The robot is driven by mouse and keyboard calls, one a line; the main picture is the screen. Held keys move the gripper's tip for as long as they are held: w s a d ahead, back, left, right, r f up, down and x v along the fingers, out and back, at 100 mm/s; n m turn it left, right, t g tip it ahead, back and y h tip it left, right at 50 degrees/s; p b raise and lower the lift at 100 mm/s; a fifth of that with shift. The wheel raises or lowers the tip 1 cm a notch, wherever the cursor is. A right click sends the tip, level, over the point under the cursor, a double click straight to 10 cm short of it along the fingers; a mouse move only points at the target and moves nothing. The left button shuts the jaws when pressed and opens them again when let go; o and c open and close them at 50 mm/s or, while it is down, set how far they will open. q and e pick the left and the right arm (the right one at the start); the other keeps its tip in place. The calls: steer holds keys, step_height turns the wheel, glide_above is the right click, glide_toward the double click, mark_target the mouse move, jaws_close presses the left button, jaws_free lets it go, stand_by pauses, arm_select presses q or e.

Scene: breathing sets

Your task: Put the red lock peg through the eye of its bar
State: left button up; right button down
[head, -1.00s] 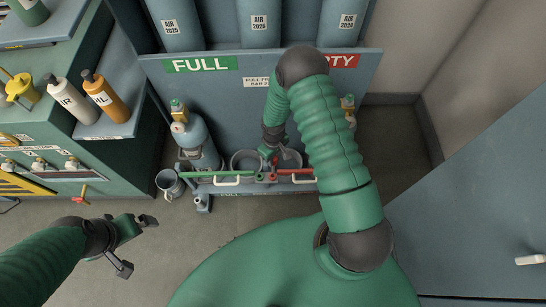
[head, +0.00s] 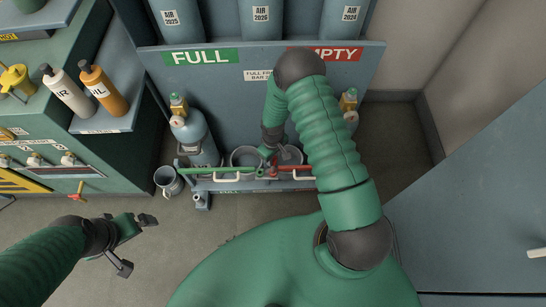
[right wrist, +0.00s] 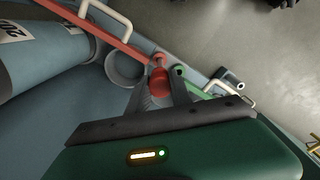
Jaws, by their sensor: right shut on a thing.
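The red lock peg (right wrist: 158,82) is between the fingers of my right gripper (right wrist: 165,90) in the right wrist view, close to the inner end of the red bar (right wrist: 108,28). The green bar (right wrist: 208,90) ends beside it. In the head view my right gripper (head: 270,152) is shut on the peg, over the middle of the rack front, between the green bar (head: 218,169) and the red bar (head: 297,170). The fingers hide the eye, so I cannot tell whether the peg is in it. My left gripper (head: 137,243) is open and empty, above the floor.
A grey cylinder (head: 196,140) stands behind the green bar under the FULL sign (head: 199,57). Another cylinder (head: 350,117) stands below the EMPTY sign. A bench with bottles (head: 103,90) is at the left.

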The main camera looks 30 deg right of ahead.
steer(key=shift+d+f, duration=0.1)
steer(key=shift+f, duration=0.15)
steer(key=c, duration=1.1)
jaws_free()
step_height(320, 180, up, 17)
steer(key=p, duration=0.5)
